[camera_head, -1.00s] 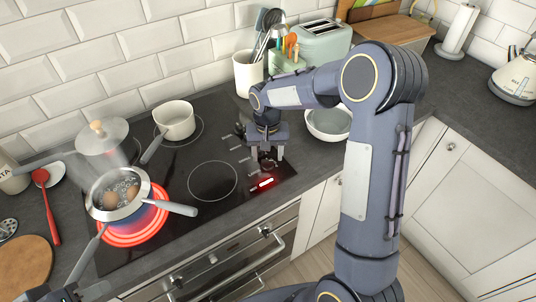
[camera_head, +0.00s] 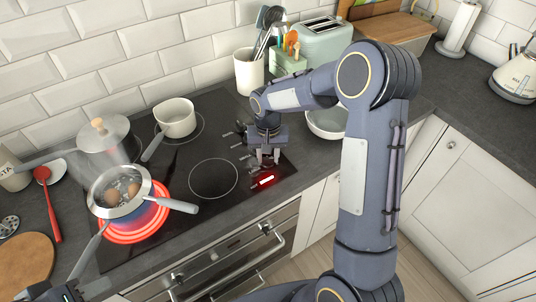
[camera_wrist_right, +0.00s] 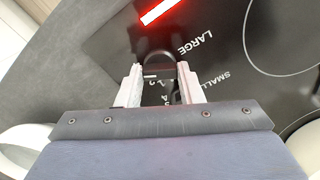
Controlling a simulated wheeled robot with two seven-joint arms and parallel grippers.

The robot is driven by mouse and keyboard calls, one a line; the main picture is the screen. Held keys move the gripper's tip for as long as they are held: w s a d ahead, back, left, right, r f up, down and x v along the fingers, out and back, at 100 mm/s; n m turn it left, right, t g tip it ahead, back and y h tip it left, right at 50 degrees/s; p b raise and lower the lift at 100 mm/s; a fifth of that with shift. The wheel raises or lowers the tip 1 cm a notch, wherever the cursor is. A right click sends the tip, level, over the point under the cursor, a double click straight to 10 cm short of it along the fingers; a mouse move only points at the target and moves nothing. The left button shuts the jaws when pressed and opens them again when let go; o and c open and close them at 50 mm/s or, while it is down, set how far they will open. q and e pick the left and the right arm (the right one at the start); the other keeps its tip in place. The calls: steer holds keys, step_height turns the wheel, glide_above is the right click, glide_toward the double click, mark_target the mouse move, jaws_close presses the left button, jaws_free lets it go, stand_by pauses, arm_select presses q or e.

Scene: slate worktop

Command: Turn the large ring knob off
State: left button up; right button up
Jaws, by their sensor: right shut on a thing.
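The large ring knob (camera_wrist_right: 158,62) is a dark knob beside the printed word LARGE in the right wrist view. My right gripper (camera_wrist_right: 155,82) has its two pale fingers on either side of the knob, shut on it. In the head view my right gripper (camera_head: 268,158) points down at the front right corner of the black hob (camera_head: 240,187) and mostly hides the knob. A red light (camera_head: 266,180) glows beside it, and the large ring (camera_head: 135,235) glows red under a pot of eggs (camera_head: 122,192). My left gripper (camera_head: 68,292) shows only partly at the bottom left; its opening is unclear.
A cream saucepan (camera_head: 175,118) and a lidded pan (camera_head: 103,135) stand on the back of the hob. A white bowl (camera_head: 327,122) is right of my right gripper. A utensil pot (camera_head: 249,73) and green toaster (camera_head: 323,45) stand behind.

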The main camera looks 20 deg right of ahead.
steer(key=shift+n, duration=0.3)
steer(key=shift+n+b, duration=0.45)
steer(key=shift+n, duration=0.55)
steer(key=n, duration=0.2)
steer(key=shift+n+b, duration=0.3)
steer(key=shift+b, duration=0.1)
steer(key=n, duration=0.2)
steer(key=shift+n, duration=0.4)
steer(key=n, duration=0.3)
steer(key=shift+n+b, duration=0.3)
steer(key=shift+b, duration=0.1)
steer(key=n, duration=0.6)
steer(key=n+p, duration=0.1)
steer(key=n, duration=0.5)
steer(key=shift+n, duration=0.3)
